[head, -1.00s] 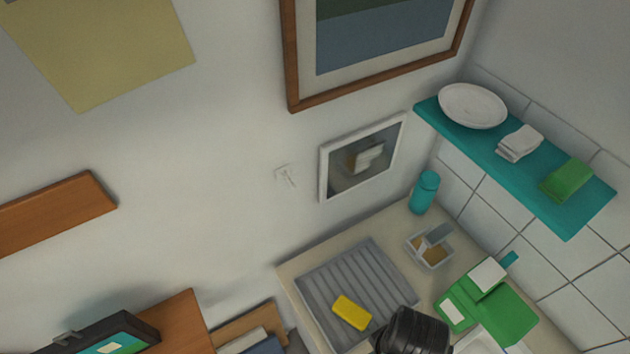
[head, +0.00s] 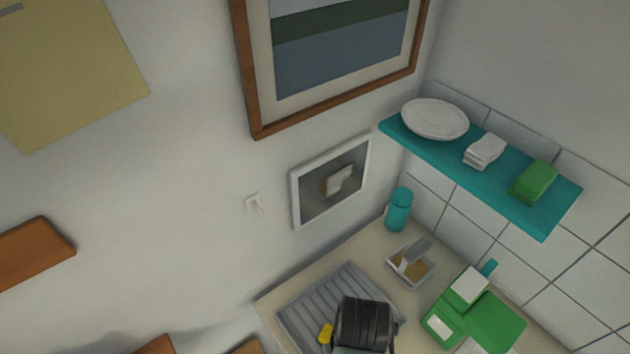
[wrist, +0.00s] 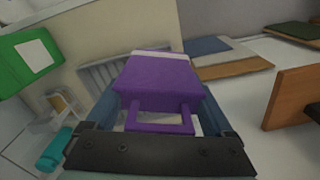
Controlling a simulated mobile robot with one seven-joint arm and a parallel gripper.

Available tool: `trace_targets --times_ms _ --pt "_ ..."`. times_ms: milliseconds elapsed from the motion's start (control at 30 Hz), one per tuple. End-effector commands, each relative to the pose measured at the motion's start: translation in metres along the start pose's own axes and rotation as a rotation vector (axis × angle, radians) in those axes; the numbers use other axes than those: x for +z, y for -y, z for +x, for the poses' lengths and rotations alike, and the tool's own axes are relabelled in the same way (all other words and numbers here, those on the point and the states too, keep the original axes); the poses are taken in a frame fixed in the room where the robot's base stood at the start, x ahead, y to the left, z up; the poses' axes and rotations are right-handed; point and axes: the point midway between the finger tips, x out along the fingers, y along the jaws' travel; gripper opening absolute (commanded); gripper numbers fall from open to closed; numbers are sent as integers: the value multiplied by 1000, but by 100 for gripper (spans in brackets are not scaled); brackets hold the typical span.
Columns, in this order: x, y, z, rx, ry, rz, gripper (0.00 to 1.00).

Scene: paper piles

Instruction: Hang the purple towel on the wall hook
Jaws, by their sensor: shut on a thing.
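The purple towel (wrist: 160,82) is in the wrist view, a folded block with a pale stripe at its far end and a purple loop at its near end. My gripper (wrist: 160,100) is shut on it, with a blue-grey finger on each side. The towel is not seen in the head view.
A grey ribbed drainer (head: 290,310) lies on the counter with a yellow block (head: 325,333), partly covered by my arm. A teal bottle (head: 398,210), a teal shelf (head: 470,175), a green object (head: 490,318) and a small white-framed picture (head: 296,195) are near.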

Motion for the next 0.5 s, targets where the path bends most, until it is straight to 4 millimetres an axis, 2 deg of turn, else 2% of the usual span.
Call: trace_targets --times_ms 33,200,333,500 --pt "-12 6 5 1 -2 45 28" --pt "-39 22 8 5 2 207 28" --pt "-51 31 9 9 3 291 28" --pt "-57 35 9 12 4 336 28"
